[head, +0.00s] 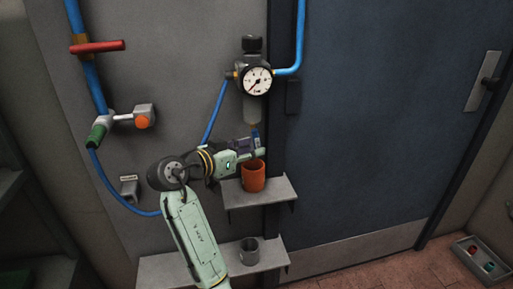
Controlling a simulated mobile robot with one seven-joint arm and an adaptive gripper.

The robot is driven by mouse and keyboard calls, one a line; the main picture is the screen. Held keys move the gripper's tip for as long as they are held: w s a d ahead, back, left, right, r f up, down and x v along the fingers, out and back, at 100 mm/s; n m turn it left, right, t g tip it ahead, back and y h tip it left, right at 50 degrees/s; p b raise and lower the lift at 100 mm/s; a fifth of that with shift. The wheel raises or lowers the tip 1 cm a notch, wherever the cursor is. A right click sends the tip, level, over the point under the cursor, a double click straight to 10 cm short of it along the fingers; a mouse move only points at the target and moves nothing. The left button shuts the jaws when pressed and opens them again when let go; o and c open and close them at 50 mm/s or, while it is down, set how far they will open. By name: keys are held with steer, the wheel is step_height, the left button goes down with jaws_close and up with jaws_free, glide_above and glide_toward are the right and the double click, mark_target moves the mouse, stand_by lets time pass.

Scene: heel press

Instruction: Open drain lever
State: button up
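The filter-regulator (240,108) hangs on the wall, with a round white gauge (257,81) on its front and a black knob on top. A small blue piece (256,134) shows at its lower end, and may be the drain lever. My gripper (258,144) is right below or beside this piece. It is small and partly hidden by my wrist, so I cannot tell whether it touches the piece or whether its fingers are open. An orange cup (253,182) stands upright on the upper shelf (272,193), just below my gripper.
A grey mug (249,254) stands on the lower shelf (160,272). Blue pipe (95,85), a red handle (97,47), a green-handled valve (98,134) and an orange button (142,122) are on the wall at left. A blue door (390,120) fills the right. A tray (480,262) lies on the floor.

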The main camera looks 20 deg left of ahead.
steer(key=v, duration=0.9)
